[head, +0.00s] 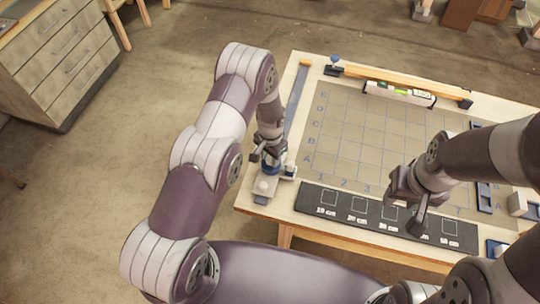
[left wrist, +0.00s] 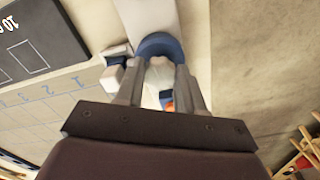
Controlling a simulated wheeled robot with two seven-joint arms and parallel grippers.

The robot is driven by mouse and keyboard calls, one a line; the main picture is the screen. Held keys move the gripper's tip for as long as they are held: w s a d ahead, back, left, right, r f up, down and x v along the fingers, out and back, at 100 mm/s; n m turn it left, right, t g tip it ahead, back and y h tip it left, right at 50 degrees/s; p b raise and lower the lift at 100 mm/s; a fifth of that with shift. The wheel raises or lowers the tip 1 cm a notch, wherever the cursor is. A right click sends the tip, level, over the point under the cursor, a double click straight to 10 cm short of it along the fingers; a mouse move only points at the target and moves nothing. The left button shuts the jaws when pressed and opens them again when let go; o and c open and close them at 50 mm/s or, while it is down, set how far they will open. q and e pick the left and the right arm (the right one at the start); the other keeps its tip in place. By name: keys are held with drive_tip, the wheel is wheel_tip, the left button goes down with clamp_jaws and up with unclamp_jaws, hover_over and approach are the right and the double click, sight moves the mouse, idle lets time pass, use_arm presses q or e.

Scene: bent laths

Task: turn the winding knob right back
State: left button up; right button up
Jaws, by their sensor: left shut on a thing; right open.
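The blue winding knob (head: 271,168) sits on a small pale grey mount (head: 263,188) at the near left corner of the table. My left gripper (head: 268,157) points down over it and is shut on it. In the left wrist view, the two fingers (left wrist: 160,75) stand on either side of the knob, whose blue rim (left wrist: 161,43) shows as an arc just beyond the fingertips. The fingers and arm hide part of the knob, and I cannot tell how far it is turned. My right gripper (head: 418,212) is open and empty above the dark strip.
A gridded mat (head: 345,130) covers the table's middle. A dark strip (head: 340,208) with marked squares lies along the near edge. A wooden bar (head: 400,84) and a spirit level (head: 400,94) lie at the far edge. Blue-and-white pieces (head: 517,205) stand at the right.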

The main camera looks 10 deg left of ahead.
idle(0.7)
use_arm(q)
drive_tip(key=o, duration=0.9)
drive_tip(key=shift+d, duration=0.1)
drive_tip(key=shift+o, duration=0.7)
drive_tip(key=shift+w+d, duration=0.1)
drive_tip(key=shift+r, duration=0.35)
wheel_tip(320, 180, up, 12)
drive_tip(key=b, duration=0.4)
